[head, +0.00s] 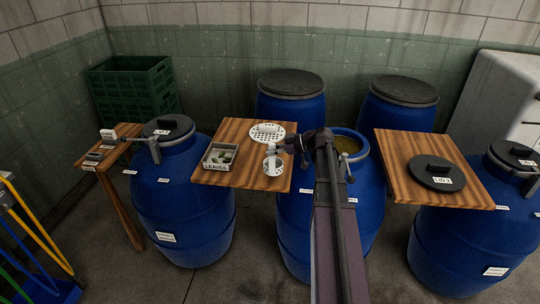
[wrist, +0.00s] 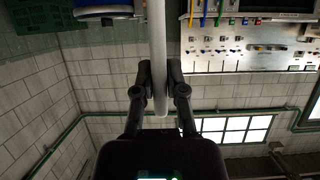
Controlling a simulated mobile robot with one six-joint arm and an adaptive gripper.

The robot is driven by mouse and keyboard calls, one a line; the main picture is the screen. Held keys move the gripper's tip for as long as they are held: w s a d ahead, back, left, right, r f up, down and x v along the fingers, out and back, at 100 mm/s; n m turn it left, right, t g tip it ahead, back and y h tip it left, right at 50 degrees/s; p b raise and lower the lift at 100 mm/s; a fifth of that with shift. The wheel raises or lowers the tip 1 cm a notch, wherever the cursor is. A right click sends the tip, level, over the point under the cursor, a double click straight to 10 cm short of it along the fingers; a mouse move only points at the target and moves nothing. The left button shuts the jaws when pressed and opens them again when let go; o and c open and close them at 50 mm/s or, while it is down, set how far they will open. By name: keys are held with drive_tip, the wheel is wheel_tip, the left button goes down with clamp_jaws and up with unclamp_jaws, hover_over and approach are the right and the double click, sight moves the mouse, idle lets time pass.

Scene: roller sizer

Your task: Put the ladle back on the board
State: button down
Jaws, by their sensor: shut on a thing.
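The wooden board (head: 238,178) lies across the blue barrels in the middle of the head view. My gripper (head: 296,146) is over the board's right edge, beside the open barrel (head: 352,143). In the wrist view, my gripper (wrist: 160,100) is shut on a grey rod, the ladle's handle (wrist: 158,45), which runs up out of the picture. A pale cup-like piece with a marked top (head: 273,165), apparently the ladle's bowl, shows just left of my gripper, over the board's right part. Whether it touches the board I cannot tell.
A white perforated disc (head: 267,132) and an open box labelled LEAVES (head: 219,156) are on the board. A black lid (head: 436,173) lies on the right board (head: 400,185). Closed blue barrels stand behind and at both sides. A green crate (head: 132,90) stands back left.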

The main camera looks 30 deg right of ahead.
drive_tip(key=shift+w+d+f, duration=0.1)
drive_tip(key=shift+w+d, duration=0.05)
drive_tip(key=shift+w, duration=0.4)
drive_tip(key=shift+w+d, duration=0.1)
drive_tip(key=shift+w, duration=0.45)
drive_tip(key=shift+w+d, duration=0.1)
drive_tip(key=shift+w, duration=0.4)
drive_tip(key=shift+w+f+b, duration=0.25)
drive_tip(key=shift+f+b, duration=0.05)
drive_tip(key=shift+b, duration=0.05)
drive_tip(key=shift+s+f+b, duration=0.1)
drive_tip(key=shift+f+b, duration=1.4)
drive_tip(key=shift+f, duration=0.2)
drive_tip(key=c, duration=0.7)
unclamp_jaws()
